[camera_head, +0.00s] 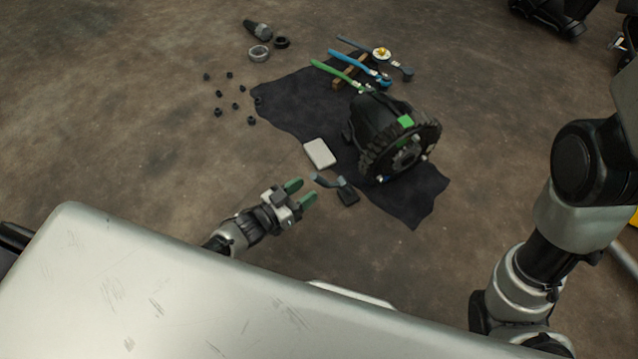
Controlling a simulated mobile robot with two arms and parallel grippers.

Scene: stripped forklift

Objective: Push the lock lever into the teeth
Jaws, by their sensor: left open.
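A dark toothed wheel (371,162) on a black housing (376,118) stands on a black cloth, with a bright green patch near its top. A small dark lever on a block (347,193) lies at the cloth's near edge, left of the wheel and apart from its teeth. It looks like the lock lever. My left gripper (301,193) has green fingertips and is open, just left of the lever's end. Nothing shows between its fingers. I cannot tell whether it touches the lever. My right arm (540,240) stands at the right, its gripper outside the view.
A pale flat box (320,153) lies beyond the lever. Green-handled (338,75) and blue-handled (360,66) tools lie at the back of the cloth (285,95). Rings (260,53) and several small dark parts (237,106) lie on the floor. Floor left of my gripper is clear.

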